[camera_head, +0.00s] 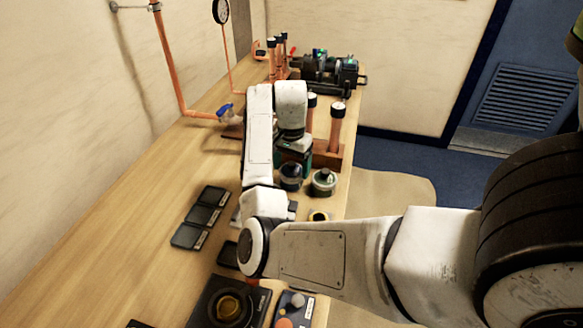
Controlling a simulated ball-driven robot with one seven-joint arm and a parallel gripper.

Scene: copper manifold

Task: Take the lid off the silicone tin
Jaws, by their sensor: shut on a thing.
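Two small round tins stand close together near the right edge of the bench. The left tin (290,178) is dark with a bluish top, and the right tin (323,183) is paler with a dark knob-like centre. I cannot read which is the silicone tin. My arm reaches over the bench, and my gripper (295,150) points down just behind the tins. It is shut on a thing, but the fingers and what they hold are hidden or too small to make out. I cannot tell whether it touches a tin.
A wooden block with upright copper tubes (336,125) stands just beyond the tins. Dark square trays (200,217) lie to the left on the bench (150,190). A dark machine (328,70) is at the far end. The bench's left middle is clear.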

